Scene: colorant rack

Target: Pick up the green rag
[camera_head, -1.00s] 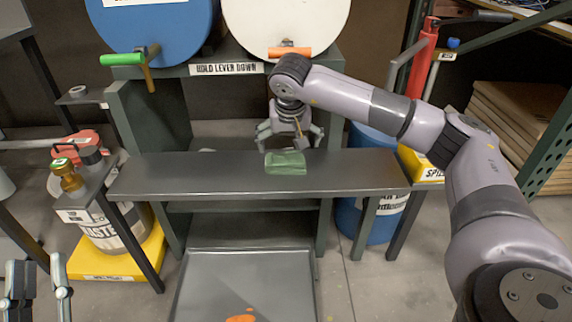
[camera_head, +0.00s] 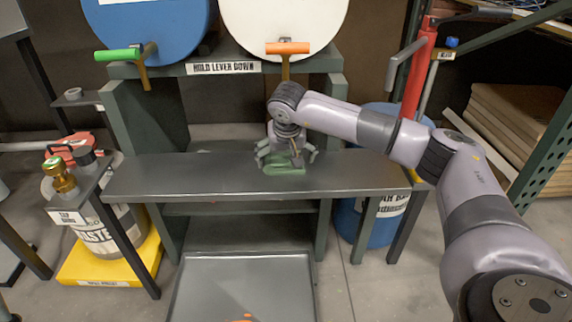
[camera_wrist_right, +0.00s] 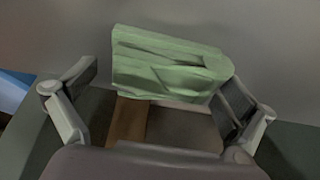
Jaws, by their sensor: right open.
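The green rag (camera_head: 284,168) is a folded pale-green cloth lying on the dark grey shelf top (camera_head: 200,178). It also shows in the right wrist view (camera_wrist_right: 168,66), at the top middle. My right gripper (camera_head: 285,160) is low over the rag, pointing down, and partly covers it in the head view. In the right wrist view my right gripper (camera_wrist_right: 160,100) has its fingers spread wide, one on each side, with the rag lying between and beyond them. Whether a finger touches the rag is unclear. My left gripper is out of view.
Behind the shelf are a blue drum (camera_head: 150,25) with a green-handled lever (camera_head: 117,55) and a white drum (camera_head: 283,25) with an orange-handled lever (camera_head: 288,48). A grey tray (camera_head: 245,285) lies below in front. The shelf's left half is clear.

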